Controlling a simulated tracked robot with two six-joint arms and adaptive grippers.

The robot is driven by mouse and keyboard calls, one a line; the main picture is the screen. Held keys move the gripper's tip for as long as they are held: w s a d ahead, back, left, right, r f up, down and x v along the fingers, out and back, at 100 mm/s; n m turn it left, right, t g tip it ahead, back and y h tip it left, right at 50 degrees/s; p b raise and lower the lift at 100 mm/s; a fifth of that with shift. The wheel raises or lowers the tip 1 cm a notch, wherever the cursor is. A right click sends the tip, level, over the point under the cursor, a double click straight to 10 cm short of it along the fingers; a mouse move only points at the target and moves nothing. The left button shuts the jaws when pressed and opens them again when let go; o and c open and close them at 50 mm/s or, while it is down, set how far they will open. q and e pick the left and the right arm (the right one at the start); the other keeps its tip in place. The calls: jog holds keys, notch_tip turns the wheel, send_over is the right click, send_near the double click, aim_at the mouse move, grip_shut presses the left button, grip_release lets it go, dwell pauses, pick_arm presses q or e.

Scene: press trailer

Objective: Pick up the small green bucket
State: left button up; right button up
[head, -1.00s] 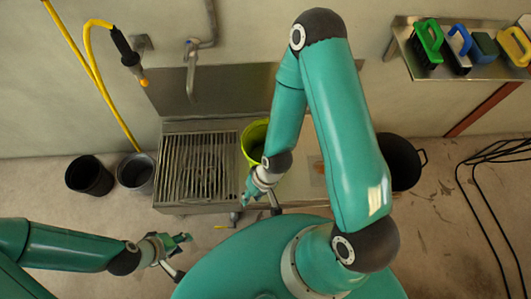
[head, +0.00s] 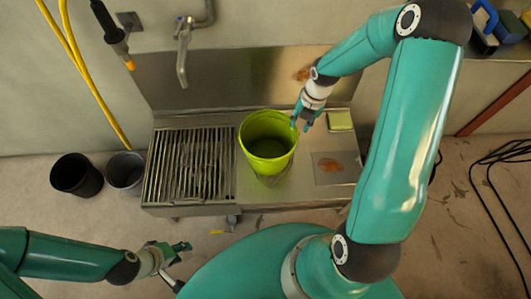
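The green bucket (head: 262,172), yellow-green and open at the top, stands upright on the steel sink unit, just right of its slatted grate. Its inside looks empty. My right gripper (head: 301,124) points down at the bucket's right rim, with its fingers apart. I cannot tell whether a finger touches the rim or reaches inside it. My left gripper (head: 182,264) is low at the left, in front of the sink unit and well away from the bucket. Its fingers are spread and empty.
The grate (head: 188,165) fills the unit's left half. A yellow-green block (head: 340,121) and a flat plate with a brown stain (head: 331,167) lie right of the bucket. A tap (head: 182,62) hangs behind. Dark (head: 77,175) and grey (head: 125,171) buckets stand on the floor at left.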

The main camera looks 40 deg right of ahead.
jog(key=d+n, duration=0.1)
jog(key=d, duration=0.1)
jog(key=b, duration=0.3)
send_over(294, 143)
jog(key=s, duration=0.1)
notch_tip(294, 143, down, 11)
jog(key=shift+n, duration=0.4)
jog(key=shift+w+f+b, duration=0.2)
jog(key=shift+f+b, duration=0.15)
jog(key=shift+f, duration=0.55)
jog(key=shift+w+f+b, duration=0.15)
jog(key=shift+f+b, duration=0.25)
jog(key=shift+f, duration=0.5)
jog(key=shift+w+f+b, duration=0.2)
jog(key=shift+f+b, duration=0.15)
jog(key=shift+f, duration=0.55)
grip_shut()
